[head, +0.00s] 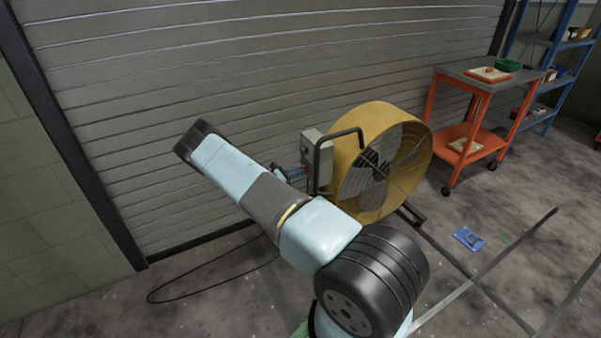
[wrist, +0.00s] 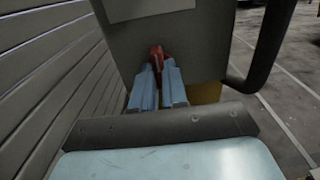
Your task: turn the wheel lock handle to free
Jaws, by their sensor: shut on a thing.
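A small red handle (wrist: 156,54) sits at the lower part of a grey box (wrist: 185,45). In the head view the grey box (head: 312,148) is mounted at the left side of a yellow drum fan (head: 410,150). My gripper (wrist: 158,72) is shut on the red handle, with one pale blue finger on each side of it. The gripper also shows small in the head view (head: 298,172), beside the box and partly behind my arm. The fingers hide part of the handle, and no label or lock position can be read.
A black bent tube (wrist: 270,50) runs close to the right of the box. A ribbed shutter wall (head: 250,70) stands close on the left. An orange cart (head: 470,115) and a blue rack (head: 555,70) stand at right. A black cable (head: 190,292) lies on the floor.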

